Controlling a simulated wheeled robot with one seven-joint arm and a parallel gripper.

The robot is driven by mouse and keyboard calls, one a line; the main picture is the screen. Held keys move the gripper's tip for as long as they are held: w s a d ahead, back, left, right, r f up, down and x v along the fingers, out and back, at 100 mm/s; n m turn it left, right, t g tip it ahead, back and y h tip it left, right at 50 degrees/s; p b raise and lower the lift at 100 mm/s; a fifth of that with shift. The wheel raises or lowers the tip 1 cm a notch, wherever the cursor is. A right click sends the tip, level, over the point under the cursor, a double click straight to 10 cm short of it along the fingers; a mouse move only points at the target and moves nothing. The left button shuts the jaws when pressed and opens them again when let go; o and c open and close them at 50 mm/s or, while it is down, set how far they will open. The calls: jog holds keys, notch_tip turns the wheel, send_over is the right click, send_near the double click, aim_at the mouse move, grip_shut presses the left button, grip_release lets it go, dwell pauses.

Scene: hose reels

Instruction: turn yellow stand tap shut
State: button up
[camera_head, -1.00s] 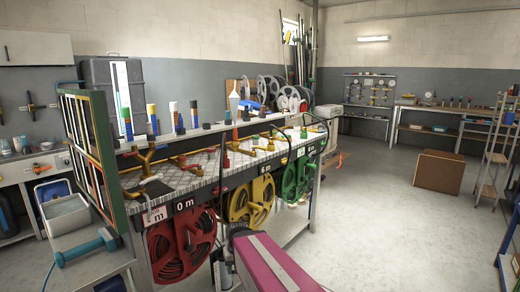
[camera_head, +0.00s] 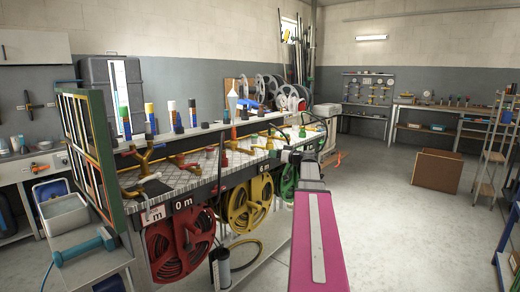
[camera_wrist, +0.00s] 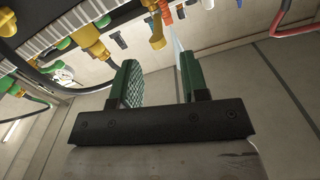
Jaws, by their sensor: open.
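In the head view a row of brass-yellow taps and fittings stands on the patterned bench top (camera_head: 178,178). A yellow fitting (camera_head: 268,144) stands above the yellow reel (camera_head: 248,205). Which one is the yellow stand's tap is too small to tell. In the wrist view a yellow tap body (camera_wrist: 90,40) with a black hose is at upper left, and another yellow fitting (camera_wrist: 156,32) is at top centre, beyond the fingertips. My gripper (camera_wrist: 160,78) is open with nothing between its green pads. In the head view it is by the bench's front edge, mostly hidden by my arm.
A red reel (camera_head: 180,245) and a green reel (camera_head: 287,184) hang under the bench beside the yellow one. A green-framed rack (camera_head: 88,150) stands at the bench's left end. A brown box (camera_head: 438,170) sits on open floor at right.

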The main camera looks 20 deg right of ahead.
aim_at(264, 148)
jog(key=x, duration=0.7)
jog(key=r+x, duration=0.1)
jog(key=x, duration=0.2)
jog(key=shift+w+d, duration=0.3)
jog(key=shift+w, duration=0.1)
grip_shut()
